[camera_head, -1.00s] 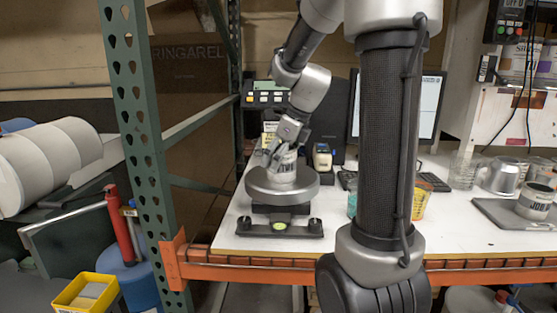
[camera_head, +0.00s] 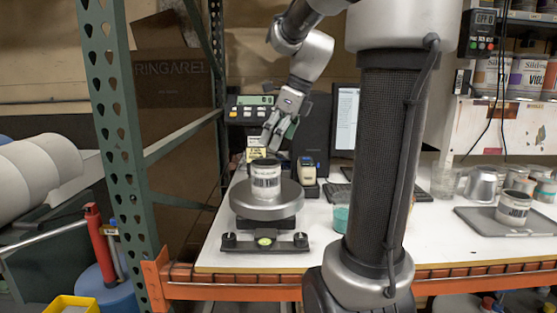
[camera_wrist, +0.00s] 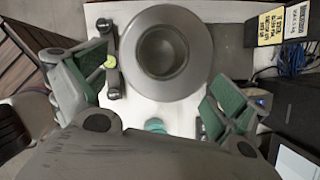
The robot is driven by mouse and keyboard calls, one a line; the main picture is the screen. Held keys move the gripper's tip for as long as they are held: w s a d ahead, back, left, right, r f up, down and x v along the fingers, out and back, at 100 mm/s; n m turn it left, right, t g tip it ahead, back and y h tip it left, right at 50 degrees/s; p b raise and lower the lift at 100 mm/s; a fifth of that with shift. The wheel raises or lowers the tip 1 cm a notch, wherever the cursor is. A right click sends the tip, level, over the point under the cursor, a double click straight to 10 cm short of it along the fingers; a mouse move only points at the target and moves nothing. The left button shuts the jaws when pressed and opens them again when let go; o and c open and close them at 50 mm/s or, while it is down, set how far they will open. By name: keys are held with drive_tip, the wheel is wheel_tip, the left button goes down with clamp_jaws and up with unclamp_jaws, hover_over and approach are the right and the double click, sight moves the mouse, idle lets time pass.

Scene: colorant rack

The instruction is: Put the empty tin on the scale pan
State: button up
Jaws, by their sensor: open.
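The empty tin (camera_head: 266,180) stands upright on the round grey scale pan (camera_head: 283,208). In the wrist view I look down into the open tin (camera_wrist: 162,50), which shows a bare grey inside, with the pan (camera_wrist: 190,82) around it. My gripper (camera_head: 276,146) is above the tin, apart from it. In the wrist view its green-padded fingers (camera_wrist: 158,88) are spread wide with nothing between them. The scale's base with a green level bubble (camera_head: 264,242) sits in front of the pan.
The scale display (camera_head: 250,110) stands behind the pan. A small labelled box (camera_head: 306,171) is at its right. Another labelled tin (camera_head: 513,213) sits on a grey plate (camera_head: 470,217) at the right. A green upright (camera_head: 113,120) stands at the left.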

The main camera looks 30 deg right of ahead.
drive_tip(key=s+a+f+n+h, duration=0.1)
drive_tip(key=s+a+f+n, duration=0.2)
drive_tip(key=s+n, duration=0.6)
drive_tip(key=s+a+f+n+h, duration=0.1)
drive_tip(key=s+a+f+n, duration=0.2)
drive_tip(key=s+n, duration=0.6)
wheel_tip(320, 180, down, 2)
drive_tip(key=n, duration=1)
drive_tip(key=shift+s+n+t+h, duration=0.3)
drive_tip(key=shift+s+n, duration=0.1)
drive_tip(key=shift+c, duration=0.3)
